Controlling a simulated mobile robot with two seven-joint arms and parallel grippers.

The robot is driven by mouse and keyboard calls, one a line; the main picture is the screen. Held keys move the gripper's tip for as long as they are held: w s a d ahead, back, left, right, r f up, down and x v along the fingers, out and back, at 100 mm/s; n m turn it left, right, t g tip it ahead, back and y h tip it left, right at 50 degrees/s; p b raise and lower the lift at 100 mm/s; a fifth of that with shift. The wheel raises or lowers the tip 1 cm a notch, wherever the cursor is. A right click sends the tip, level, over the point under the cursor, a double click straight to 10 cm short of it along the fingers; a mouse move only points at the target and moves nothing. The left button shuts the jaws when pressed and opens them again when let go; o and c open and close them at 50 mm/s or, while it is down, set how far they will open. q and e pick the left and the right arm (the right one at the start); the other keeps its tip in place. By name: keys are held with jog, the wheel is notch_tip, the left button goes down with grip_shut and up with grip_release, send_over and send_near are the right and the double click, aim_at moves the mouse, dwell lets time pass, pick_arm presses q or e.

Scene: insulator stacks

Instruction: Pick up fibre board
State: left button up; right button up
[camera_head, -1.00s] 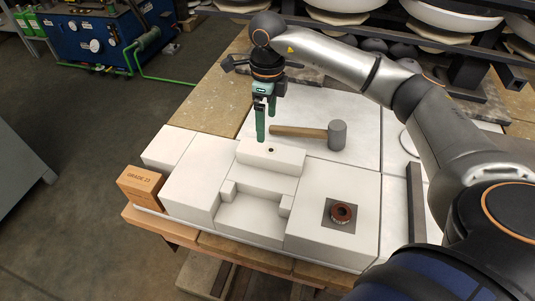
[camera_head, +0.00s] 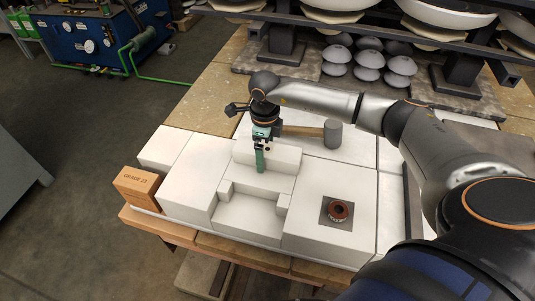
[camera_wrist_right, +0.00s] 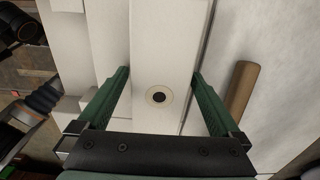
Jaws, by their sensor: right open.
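A white block that looks like the fibre board (camera_head: 284,157) lies on top of the stepped white blocks. It shows in the right wrist view as a long pale piece (camera_wrist_right: 160,45) with a dark hole in a pale ring. My right gripper (camera_head: 261,168), with green fingers, points down at this block. In the right wrist view the open fingers (camera_wrist_right: 160,73) stand on either side of the piece, with nothing gripped. I cannot tell how deep the fingertips reach. My left gripper is not in view.
A mallet (camera_head: 332,133) lies behind the block, its handle (camera_wrist_right: 241,88) close to one finger. An orange "GRADE 23" brick (camera_head: 137,186) stands at the left. A brown ring (camera_head: 339,211) sits on a dark square at the right. Racks with white insulators (camera_head: 368,58) stand behind.

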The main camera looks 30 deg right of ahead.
jog(key=c, duration=1.4)
jog(key=shift+r, duration=0.1)
jog(key=shift+c, duration=0.2)
